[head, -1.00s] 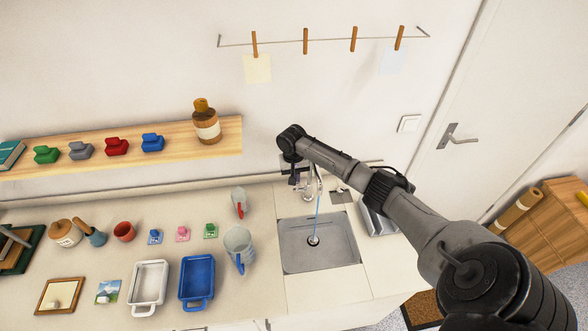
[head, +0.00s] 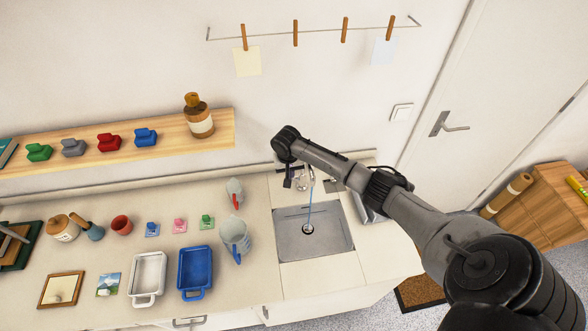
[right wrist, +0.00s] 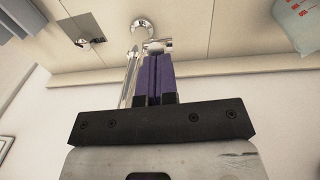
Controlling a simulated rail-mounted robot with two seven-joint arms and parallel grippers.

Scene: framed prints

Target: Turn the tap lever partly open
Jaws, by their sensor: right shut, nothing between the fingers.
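The chrome tap (head: 310,178) stands at the back of the sink (head: 335,250). A thin stream of water (head: 309,208) runs from it to the drain. My right gripper (head: 288,183) is at the tap's left side, pointing down; its fingers are small and dark in the head view. In the right wrist view its purple fingers (right wrist: 155,62) are shut with nothing between them. Their tips are close to a short chrome part of the tap (right wrist: 158,45), probably the lever; I cannot tell whether they touch. The spout (right wrist: 130,75) shows beside the fingers. My left gripper is out of view.
A measuring jug (head: 235,238) and a smaller jug (head: 235,190) stand left of the sink. A blue tray (head: 195,268) and a white tray (head: 148,274) lie further left. A shelf (head: 222,125) with a bottle (head: 198,118) hangs on the wall behind.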

